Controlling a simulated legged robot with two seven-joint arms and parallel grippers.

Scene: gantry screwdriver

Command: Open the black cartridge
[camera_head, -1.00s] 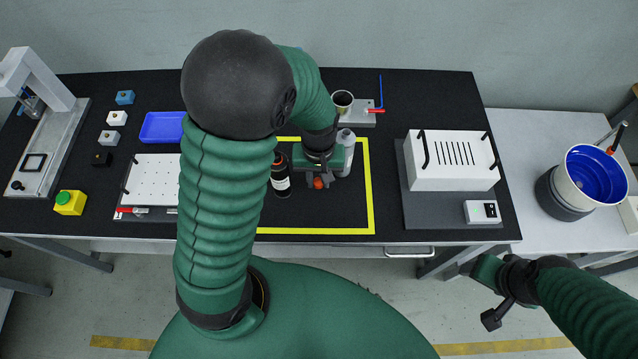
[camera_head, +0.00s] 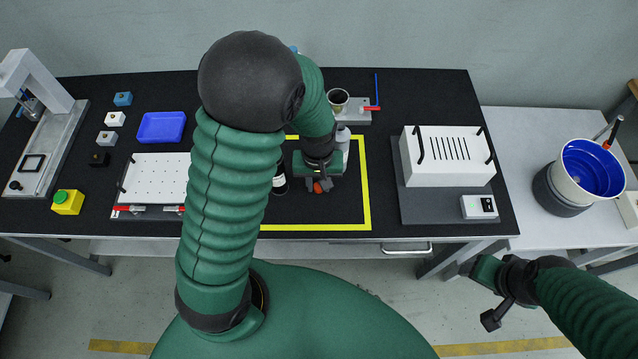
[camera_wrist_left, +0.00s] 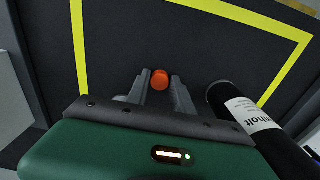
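The black cartridge (camera_head: 280,180) is a dark cylinder with a white label. It stands inside the yellow-outlined area, partly hidden by my left arm in the head view. It also shows at the right of the left wrist view (camera_wrist_left: 243,112), beside the gripper, with its upper end out of frame. My left gripper (camera_head: 318,186) is just right of the cartridge and apart from it. Its fingers (camera_wrist_left: 160,84) are closed around a small round orange piece (camera_wrist_left: 160,79), which looks like a cap. My right gripper (camera_head: 485,285) hangs in front of the table, away from the cartridge; its fingers are unclear.
A grey-white bottle (camera_head: 343,138) stands just behind my left gripper. A white slotted box (camera_head: 447,155) is to the right, and a perforated white plate (camera_head: 158,178) is to the left. A blue-lined bucket (camera_head: 590,168) stands on the side table.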

